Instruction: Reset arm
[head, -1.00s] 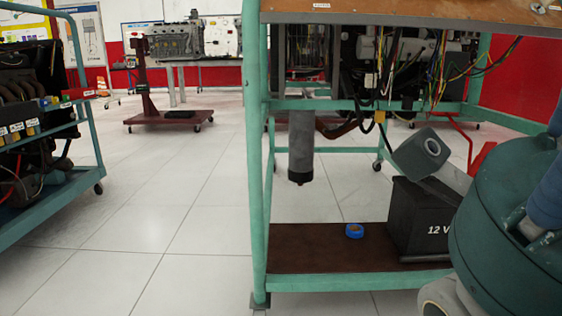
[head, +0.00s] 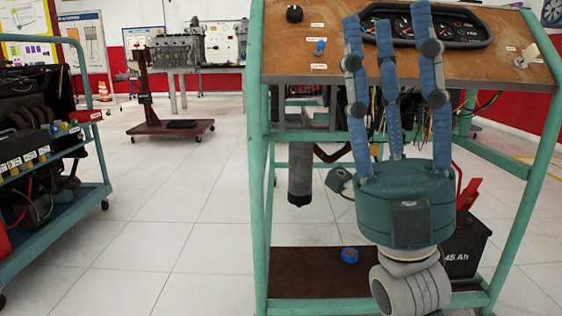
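My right gripper (head: 392,30) is in the head view, right of the middle. Its teal palm faces away and its several blue fingers point up, spread apart and straight, with nothing between them. The fingertips overlap the sloping wooden panel (head: 290,55) of the engine trainer in the picture; I cannot tell whether they touch it. My grey wrist hangs below the palm. The gripper hides part of the trainer's wiring and the battery. My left gripper is not in view.
The trainer's green frame (head: 258,190) stands close ahead. Its lower shelf (head: 300,262) holds blue tape (head: 349,255) and a black battery (head: 466,248). Another trainer cart (head: 98,190) is at the left. An engine stand (head: 170,128) is farther back. Floor between is clear.

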